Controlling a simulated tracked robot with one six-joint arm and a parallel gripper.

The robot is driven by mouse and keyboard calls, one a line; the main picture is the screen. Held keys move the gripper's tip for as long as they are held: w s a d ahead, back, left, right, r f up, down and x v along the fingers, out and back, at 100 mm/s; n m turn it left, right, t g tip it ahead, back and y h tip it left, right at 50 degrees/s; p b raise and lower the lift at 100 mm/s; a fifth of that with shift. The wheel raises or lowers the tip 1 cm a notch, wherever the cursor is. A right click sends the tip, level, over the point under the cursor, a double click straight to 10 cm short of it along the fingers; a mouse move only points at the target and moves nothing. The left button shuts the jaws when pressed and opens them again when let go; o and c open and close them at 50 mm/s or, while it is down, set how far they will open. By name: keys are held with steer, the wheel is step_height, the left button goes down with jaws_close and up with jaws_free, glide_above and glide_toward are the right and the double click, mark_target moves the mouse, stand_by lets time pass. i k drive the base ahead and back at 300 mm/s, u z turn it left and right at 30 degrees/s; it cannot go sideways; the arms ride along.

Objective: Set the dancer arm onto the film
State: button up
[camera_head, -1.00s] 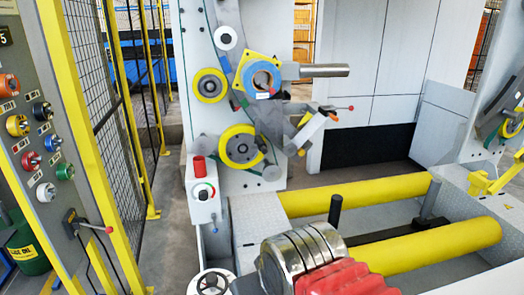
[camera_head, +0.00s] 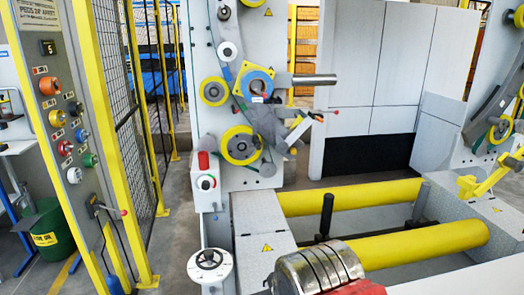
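The wrapping head (camera_head: 257,100) stands on a pale upright panel in the centre. It carries a roll with a blue ring (camera_head: 257,84) on a yellow plate, and yellow-rimmed wheels (camera_head: 240,146). A dark grey arm (camera_head: 266,124) runs down beside the roll. A thin lever with a red knob (camera_head: 336,112) and a pale piece with an orange end (camera_head: 299,131) stick out to its right. I cannot tell for sure which of these is the dancer arm, nor make out the film. My gripper is not in view; a ribbed metal and red part of mine shows at the bottom.
Yellow rollers (camera_head: 350,197) lie across the bed at right. A handwheel (camera_head: 209,258) and a red-topped control box (camera_head: 205,182) stand before the head. A control panel (camera_head: 60,120) and yellow-framed mesh fence (camera_head: 148,130) are at left. The floor between fence and machine is clear.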

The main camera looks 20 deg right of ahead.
mark_target(258, 144)
steer(key=u, duration=0.05)
steer(key=k, duration=0.25)
steer(key=z, duration=0.6)
steer(key=i, duration=1.1)
steer(key=u, duration=1.75)
